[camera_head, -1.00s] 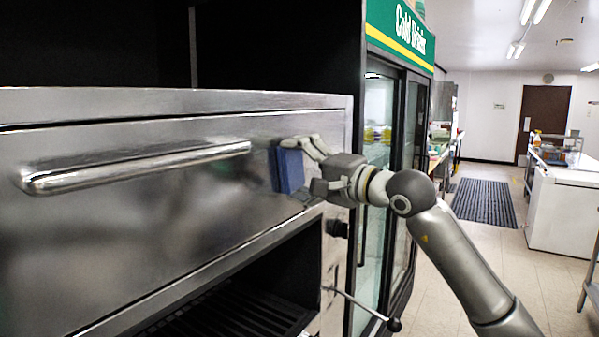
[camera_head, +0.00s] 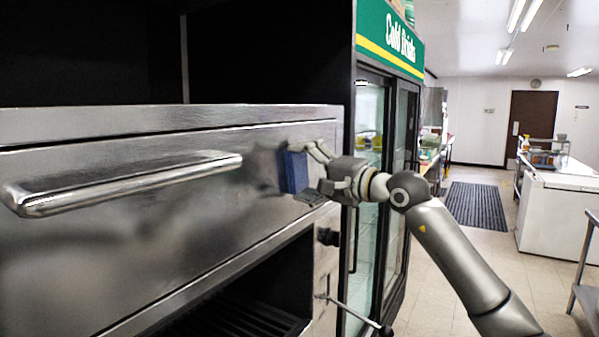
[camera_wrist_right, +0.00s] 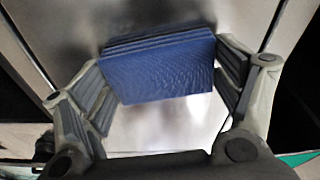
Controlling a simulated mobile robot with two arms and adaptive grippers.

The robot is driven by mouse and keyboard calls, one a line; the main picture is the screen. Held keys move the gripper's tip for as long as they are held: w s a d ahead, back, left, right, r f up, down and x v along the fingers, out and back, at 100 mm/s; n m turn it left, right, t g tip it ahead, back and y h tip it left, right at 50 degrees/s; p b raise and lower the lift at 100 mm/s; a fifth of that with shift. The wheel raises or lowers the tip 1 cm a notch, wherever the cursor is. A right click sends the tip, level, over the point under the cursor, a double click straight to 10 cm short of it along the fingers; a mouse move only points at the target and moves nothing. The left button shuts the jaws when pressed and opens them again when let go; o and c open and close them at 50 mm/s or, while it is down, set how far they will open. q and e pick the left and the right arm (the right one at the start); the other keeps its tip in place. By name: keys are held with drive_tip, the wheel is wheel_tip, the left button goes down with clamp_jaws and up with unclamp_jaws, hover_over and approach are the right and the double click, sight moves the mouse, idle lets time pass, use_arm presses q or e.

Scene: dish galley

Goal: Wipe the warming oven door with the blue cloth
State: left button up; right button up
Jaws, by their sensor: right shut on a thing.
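The warming oven door (camera_head: 110,235) is a wide steel panel with a long bar handle (camera_head: 130,185), on the left of the head view. My right gripper (camera_head: 311,172) is at the right end of the door, shut on the folded blue cloth (camera_head: 294,172). The cloth also shows in the right wrist view (camera_wrist_right: 157,68), between the two fingers (camera_wrist_right: 166,85), with its layered edge toward the steel. The cloth is at or very close to the door face; I cannot tell whether it touches. My left gripper is out of view.
Below the door is a dark open bay with a rack (camera_head: 235,315). A knob (camera_head: 328,237) and a lever (camera_head: 355,312) stick out below my right gripper. A glass-door drinks cooler (camera_head: 375,130) stands just right of the oven. The floor aisle farther right is open.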

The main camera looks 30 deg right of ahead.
sight(278, 174)
drive_tip(key=shift+w+d, duration=0.55)
drive_tip(key=shift+d, duration=0.3)
drive_tip(key=shift+s+a+f, duration=0.15)
drive_tip(key=shift+s+a, duration=0.25)
drive_tip(key=shift+a, duration=0.2)
drive_tip(key=shift+s+a+b, duration=0.3)
drive_tip(key=shift+a, duration=0.2)
drive_tip(key=shift+s+a+b, duration=0.25)
drive_tip(key=shift+a, duration=0.25)
drive_tip(key=shift+s+a+b, duration=0.3)
drive_tip(key=shift+s+a, duration=0.05)
drive_tip(key=shift+a, duration=0.25)
drive_tip(key=shift+s+a+b, duration=0.2)
drive_tip(key=shift+s+a, duration=0.1)
drive_tip(key=shift+a, duration=0.25)
drive_tip(key=shift+s+a+b, duration=0.15)
drive_tip(key=shift+s+a, duration=0.15)
drive_tip(key=shift+a, duration=0.2)
drive_tip(key=shift+d, duration=0.1)
